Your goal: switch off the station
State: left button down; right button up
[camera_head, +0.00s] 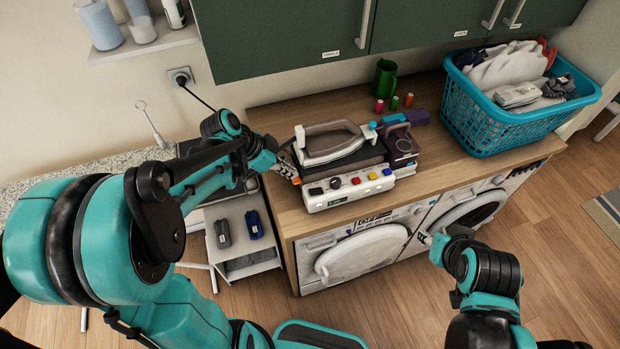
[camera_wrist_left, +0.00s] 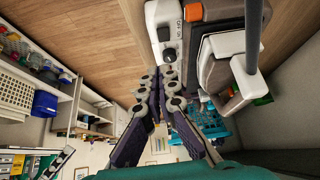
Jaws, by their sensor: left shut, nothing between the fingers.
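The station (camera_head: 350,190) is a white-fronted unit on the wooden counter, with an iron (camera_head: 330,141) lying on top. Its front has a black switch, a dark dial and red, blue and yellow buttons. In the left wrist view the station (camera_wrist_left: 162,14) shows on-off lettering and a dark round knob (camera_wrist_left: 168,55). My left gripper (camera_head: 291,171) is at the station's left end; in the left wrist view its shut, empty fingers (camera_wrist_left: 160,76) are close to the knob. I cannot tell whether they touch. My right gripper (camera_head: 424,238) is low, by the washer fronts; its jaw state is unclear.
A teal laundry basket (camera_head: 510,127) stands at the counter's right. A green mug (camera_head: 385,79) and several thread spools are behind the station. Green cabinets (camera_head: 280,40) hang above.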

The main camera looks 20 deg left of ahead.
pick_arm(q)
jog(key=shift+w+r, duration=0.1)
jog(key=shift+w, duration=0.15)
jog(key=b, duration=0.2)
send_over(314, 194)
jog(key=a, duration=0.1)
jog(key=f, duration=0.8)
jog(key=shift+s+a+f, duration=0.1)
jog(key=shift+s+f, duration=0.2)
jog(key=shift+s+a+f, duration=0.1)
jog(key=shift+a+f, duration=0.05)
jog(key=shift+f, duration=0.45)
jog(key=shift+s+a+f, duration=0.1)
jog(key=shift+f, duration=0.5)
jog(key=shift+s+a+f, duration=0.1)
jog(key=shift+f, duration=0.5)
